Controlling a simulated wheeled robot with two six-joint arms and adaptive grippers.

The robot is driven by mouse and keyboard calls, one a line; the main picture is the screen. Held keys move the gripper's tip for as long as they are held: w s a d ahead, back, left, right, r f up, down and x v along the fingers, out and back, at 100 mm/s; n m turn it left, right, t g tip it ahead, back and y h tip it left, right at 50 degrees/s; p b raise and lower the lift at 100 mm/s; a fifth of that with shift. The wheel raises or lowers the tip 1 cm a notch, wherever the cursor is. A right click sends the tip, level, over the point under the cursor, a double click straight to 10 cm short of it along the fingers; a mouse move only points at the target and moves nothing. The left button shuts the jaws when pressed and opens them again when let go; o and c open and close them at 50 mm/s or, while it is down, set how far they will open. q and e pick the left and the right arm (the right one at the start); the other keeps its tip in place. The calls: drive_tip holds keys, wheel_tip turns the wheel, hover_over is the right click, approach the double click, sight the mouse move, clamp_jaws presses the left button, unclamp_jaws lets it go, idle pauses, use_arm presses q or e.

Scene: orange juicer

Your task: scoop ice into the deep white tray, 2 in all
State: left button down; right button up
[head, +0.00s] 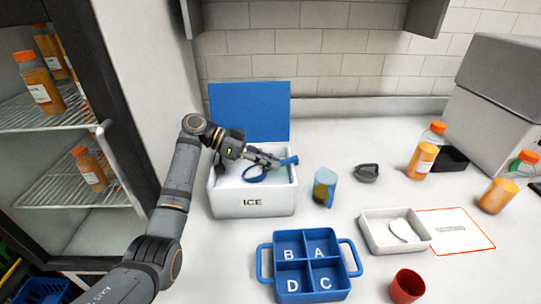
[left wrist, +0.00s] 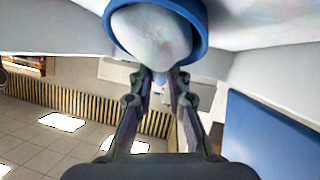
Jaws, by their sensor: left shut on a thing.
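My left gripper (head: 268,160) reaches in over the white box marked ICE (head: 252,205) and is shut on the handle of a blue scoop (head: 287,162). Part of the scoop is hidden by the gripper. In the left wrist view, the scoop's blue rim (left wrist: 203,15) surrounds a whitish lump of ice (left wrist: 152,35), just beyond the fingers (left wrist: 158,85). The deep white tray (head: 372,247) stands right of the box, with one whitish, rounded piece (head: 404,230) inside. My right gripper is not in view.
The box's blue lid (head: 250,112) stands open behind it. A blue tray lettered A to D (head: 351,262), a blue-and-amber cup (head: 325,187) and a red cup (head: 406,286) stand near the white tray. Bottles (head: 423,158) stand at right; an open fridge (head: 60,185) is at left.

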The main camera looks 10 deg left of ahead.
use_arm(q)
drive_tip(key=r+y+p, duration=0.1)
drive_tip(key=r+p, duration=0.2)
drive_tip(key=r+y+p, duration=0.1)
drive_tip(key=r+p, duration=0.1)
drive_tip(key=r, duration=0.2)
drive_tip(key=shift+s+a+r+p, duration=0.1)
drive_tip(key=shift+a+r+p, duration=0.1)
drive_tip(key=shift+p, duration=0.2)
drive_tip(key=shift+d+r+p, duration=0.2)
drive_tip(key=shift+r+p, duration=0.05)
drive_tip(key=shift+p, duration=0.1)
drive_tip(key=shift+r+y+p, duration=0.5)
drive_tip(key=shift+r+p, duration=0.05)
drive_tip(key=shift+p, duration=0.05)
drive_tip(key=shift+d, duration=0.1)
drive_tip(key=shift+f, duration=0.1)
